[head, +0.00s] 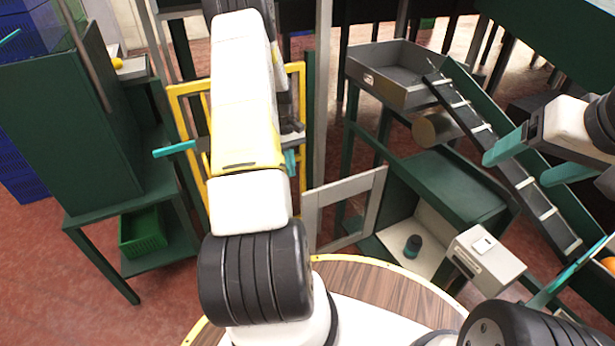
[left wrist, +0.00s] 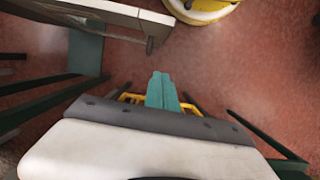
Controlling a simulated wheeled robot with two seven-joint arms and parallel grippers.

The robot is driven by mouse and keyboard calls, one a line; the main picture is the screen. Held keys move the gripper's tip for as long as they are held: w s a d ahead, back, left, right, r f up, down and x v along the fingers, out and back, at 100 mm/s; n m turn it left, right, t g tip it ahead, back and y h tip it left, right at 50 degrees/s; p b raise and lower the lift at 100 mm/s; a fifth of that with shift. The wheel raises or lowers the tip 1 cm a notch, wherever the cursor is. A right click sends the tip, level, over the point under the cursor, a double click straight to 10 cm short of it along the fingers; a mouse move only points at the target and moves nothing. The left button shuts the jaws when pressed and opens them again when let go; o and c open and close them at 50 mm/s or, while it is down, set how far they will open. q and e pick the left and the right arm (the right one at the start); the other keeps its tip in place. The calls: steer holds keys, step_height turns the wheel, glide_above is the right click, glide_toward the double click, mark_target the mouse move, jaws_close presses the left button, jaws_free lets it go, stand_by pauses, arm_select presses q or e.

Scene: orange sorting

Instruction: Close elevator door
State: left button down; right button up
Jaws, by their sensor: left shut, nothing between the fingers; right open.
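A grey framed door (head: 345,205) stands swung open beside the green cabinet (head: 455,190), whose pale inside shows; I take it for the elevator door. In the left wrist view a pale grey panel edge (left wrist: 115,12) with a small dark handle (left wrist: 150,45) shows at the top; it looks like the same door. My left gripper (left wrist: 162,90) is shut and empty, its teal fingertips pointing toward the floor, apart from the panel. In the head view my left arm hides most of it. My right gripper (head: 518,170) is open and empty near the ramp at the right.
A small dark cylinder (head: 413,245) stands inside the cabinet opening. A grey box (head: 485,262) is at the cabinet's right. A yellow frame (head: 187,95) stands behind my left arm. A green stand (head: 70,130) with a green crate (head: 143,232) is at the left; open red floor lies between.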

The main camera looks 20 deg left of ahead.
arm_select(q)
steer(key=s+d+f, duration=0.4)
steer(key=f, duration=0.5)
steer(key=shift+s+d+f, duration=0.15)
steer(key=shift+d+f, duration=0.15)
steer(key=shift+d, duration=0.1)
steer(key=shift+s+d, duration=0.1)
